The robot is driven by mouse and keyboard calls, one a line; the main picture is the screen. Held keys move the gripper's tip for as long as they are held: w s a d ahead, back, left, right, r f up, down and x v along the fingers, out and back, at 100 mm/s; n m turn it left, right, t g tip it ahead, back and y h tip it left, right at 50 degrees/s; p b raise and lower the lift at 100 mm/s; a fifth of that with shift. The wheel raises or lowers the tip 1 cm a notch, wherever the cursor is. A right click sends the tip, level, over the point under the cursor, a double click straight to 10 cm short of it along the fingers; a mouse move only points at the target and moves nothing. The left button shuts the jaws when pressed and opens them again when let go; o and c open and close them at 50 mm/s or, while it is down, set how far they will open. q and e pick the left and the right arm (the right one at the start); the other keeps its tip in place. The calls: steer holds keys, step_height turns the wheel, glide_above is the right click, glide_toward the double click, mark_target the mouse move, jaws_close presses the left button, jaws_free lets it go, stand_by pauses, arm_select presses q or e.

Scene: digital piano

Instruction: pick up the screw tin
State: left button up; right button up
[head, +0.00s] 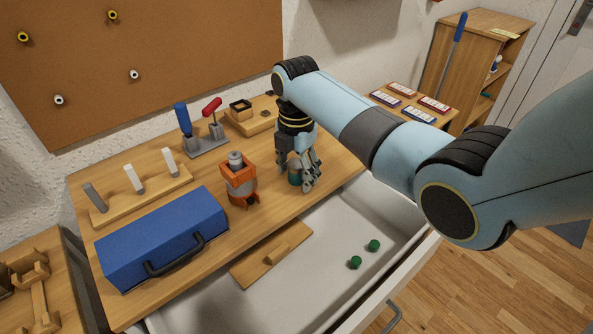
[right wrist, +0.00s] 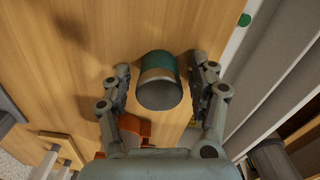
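The screw tin (right wrist: 158,82) is a small round tin with a grey end and green and tan bands. In the right wrist view it sits between the two fingers of my right gripper (right wrist: 160,85), with a narrow gap showing on each side. The gripper is open. In the head view my right gripper (head: 303,176) points down at the wooden table top near its front edge. There the tin (head: 294,179) is mostly hidden behind the fingers, with only a bit of green showing. My left gripper is not in view.
An orange holder with a grey cylinder (head: 240,182) stands close left of the gripper. A blue toolbox (head: 163,237) lies further left. An open white drawer (head: 325,256) lies below the front edge, holding green balls (head: 356,262).

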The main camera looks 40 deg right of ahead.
steer(key=c, duration=1.1)
steer(key=shift+r, duration=0.1)
